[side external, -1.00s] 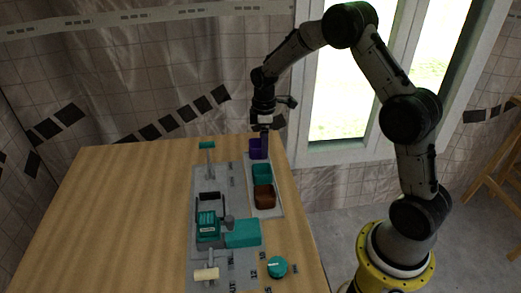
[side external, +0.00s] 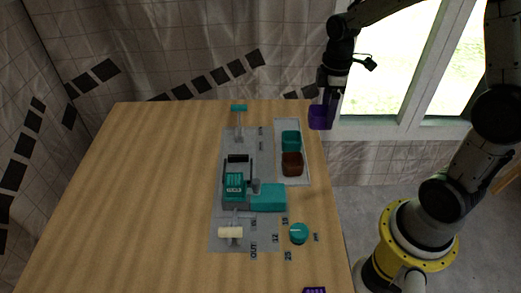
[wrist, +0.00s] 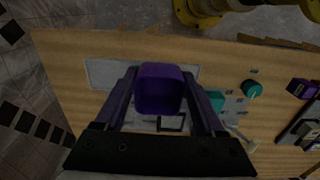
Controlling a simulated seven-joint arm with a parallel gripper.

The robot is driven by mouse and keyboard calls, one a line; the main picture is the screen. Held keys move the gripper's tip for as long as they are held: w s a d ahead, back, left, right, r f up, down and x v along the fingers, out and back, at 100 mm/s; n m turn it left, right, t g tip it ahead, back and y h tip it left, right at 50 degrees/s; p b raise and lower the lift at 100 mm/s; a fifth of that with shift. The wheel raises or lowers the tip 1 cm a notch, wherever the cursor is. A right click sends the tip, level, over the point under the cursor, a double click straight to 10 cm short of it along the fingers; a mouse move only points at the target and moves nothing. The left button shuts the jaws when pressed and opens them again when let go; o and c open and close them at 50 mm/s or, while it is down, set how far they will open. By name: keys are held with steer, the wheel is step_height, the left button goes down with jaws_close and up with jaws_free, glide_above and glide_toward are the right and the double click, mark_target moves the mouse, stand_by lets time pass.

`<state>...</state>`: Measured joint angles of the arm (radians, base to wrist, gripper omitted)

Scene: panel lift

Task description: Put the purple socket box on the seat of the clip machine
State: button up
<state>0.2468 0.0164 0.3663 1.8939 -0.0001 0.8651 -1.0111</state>
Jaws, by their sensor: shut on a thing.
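The purple socket box (side external: 319,117) is held up in the air by my gripper (side external: 328,106), near the table's far right corner in the side view. In the wrist view the box (wrist: 159,90) sits between the two fingers of my gripper (wrist: 160,100), which is shut on it. The clip machine (side external: 268,198) has teal parts on a grey plate at mid table, left of and nearer than the box. A dark frame (side external: 238,158) stands behind its teal head; I cannot tell the seat's surface clearly. In the wrist view the held box and fingers hide much of the machine.
A pale tray (side external: 287,124) with a teal box (side external: 291,140) and a brown box (side external: 292,163) lies right of the machine. A teal knob (side external: 298,233) and a cream-handled lever (side external: 230,233) are in front. The table's left side (side external: 130,190) is clear.

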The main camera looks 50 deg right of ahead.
steer(key=shift+n, duration=1.2)
steer(key=shift+w+a+n, duration=0.1)
steer(key=shift+a+n, duration=0.15)
steer(key=shift+n, duration=0.65)
steer(key=a+n, duration=1.4)
steer(key=a, duration=0.2)
steer(key=w+a+f, duration=0.1)
steer(key=w+f, duration=0.2)
steer(key=w, duration=0.1)
steer(key=w+a+f, duration=0.1)
steer(key=w+f, duration=0.1)
steer(key=w, duration=0.2)
steer(key=w+f, duration=0.3)
steer(key=w, duration=0.2)
steer(key=shift+a+f, duration=0.35)
steer(key=shift+a, duration=0.05)
steer(key=shift+w+a+f, duration=0.1)
steer(key=shift+w+f, duration=0.4)
steer(key=shift+f, duration=0.15)
steer(key=shift+s+f, duration=0.1)
steer(key=shift+f, duration=1.3)
steer(key=shift+f, duration=0.25)
